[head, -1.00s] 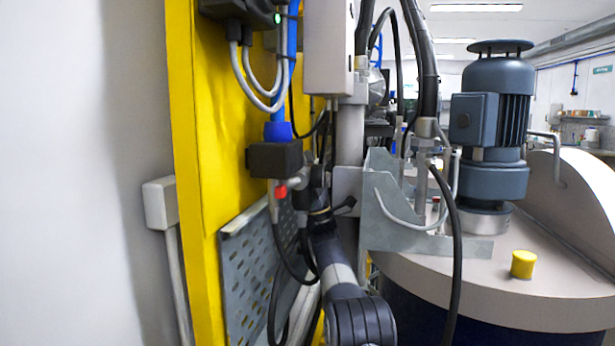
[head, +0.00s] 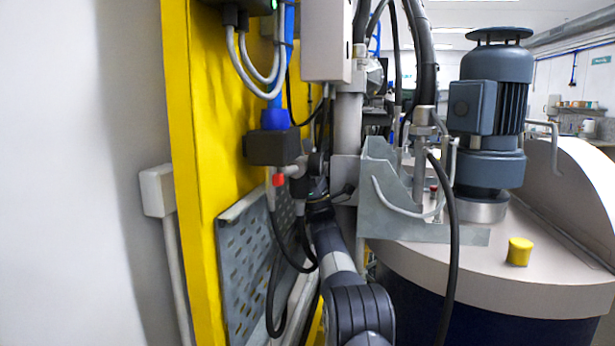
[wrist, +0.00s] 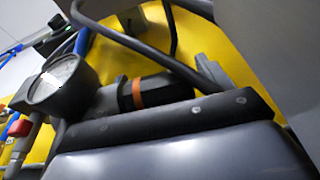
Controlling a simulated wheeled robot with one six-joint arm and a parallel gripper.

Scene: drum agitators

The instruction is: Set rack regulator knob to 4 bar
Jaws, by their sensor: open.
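The regulator knob (wrist: 142,93) shows in the wrist view as a black cylinder with an orange ring, lying sideways against the yellow panel. A round pressure gauge (wrist: 62,84) is left of it, seen obliquely; its reading is not legible. My gripper (wrist: 165,122) fills the lower part of the wrist view as dark, rounded parts just in front of the knob, partly covering its lower side. It is open. Whether it touches the knob I cannot tell. In the head view my gripper (head: 318,182) is small beside the panel's pipework, and the knob is not clear.
The yellow panel (head: 205,120) carries a black block (head: 274,147), a red cap (head: 279,180) and a perforated metal plate (head: 247,262). Loose cables hang close around my arm. A drum lid with a blue-grey motor (head: 490,115) and a yellow cap (head: 519,251) stands at the right.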

